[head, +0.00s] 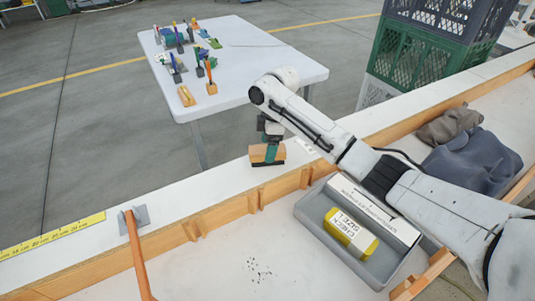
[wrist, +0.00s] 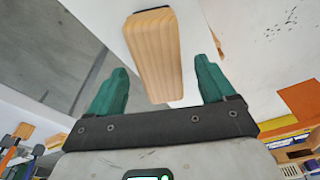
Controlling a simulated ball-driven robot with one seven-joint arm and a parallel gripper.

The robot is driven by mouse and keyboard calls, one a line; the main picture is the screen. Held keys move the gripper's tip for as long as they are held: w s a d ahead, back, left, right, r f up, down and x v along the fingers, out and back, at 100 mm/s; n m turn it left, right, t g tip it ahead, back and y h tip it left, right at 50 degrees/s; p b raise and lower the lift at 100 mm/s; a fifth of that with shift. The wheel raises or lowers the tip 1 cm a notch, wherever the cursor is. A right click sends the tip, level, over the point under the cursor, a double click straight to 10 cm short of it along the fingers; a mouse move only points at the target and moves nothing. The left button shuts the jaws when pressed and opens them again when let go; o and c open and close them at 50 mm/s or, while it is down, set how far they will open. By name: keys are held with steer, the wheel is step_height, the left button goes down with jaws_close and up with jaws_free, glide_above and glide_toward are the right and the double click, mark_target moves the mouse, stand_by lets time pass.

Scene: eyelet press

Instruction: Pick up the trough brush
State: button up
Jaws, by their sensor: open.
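The trough brush (head: 259,153) is a pale wooden block with dark bristles underneath. In the head view it stands on the white ledge (head: 215,183), beside the wooden rail. My gripper (head: 270,148) points down over it, with a green finger in front of the block. In the wrist view the wooden block (wrist: 152,50) lies between the two green fingers of my gripper (wrist: 161,72). The fingers are open, with visible gaps on both sides of the wood. A small dark strip of bristles shows at the block's far end.
A grey tray (head: 307,211) holding a yellow box (head: 351,232) and a long white box lies in the trough below my arm. An orange-handled tool (head: 136,250) leans at the left. Grey cloths (head: 472,160) lie at right. A white table (head: 255,75) with several tools stands behind.

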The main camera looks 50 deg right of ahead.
steer(key=shift+w+a+f, duration=0.1)
steer(key=shift+a+f, duration=0.05)
steer(key=shift+f, duration=0.85)
steer(key=c, duration=1.2)
steer(key=shift+r, duration=0.15)
steer(key=shift+r, duration=0.55)
steer(key=s+a+r+p, duration=0.3)
steer(key=s+a+r, duration=0.3)
steer(key=s+r, duration=0.5)
steer(key=shift+s+a+r, duration=0.2)
steer(key=shift+s+r, duration=0.15)
steer(key=shift+s, duration=0.4)
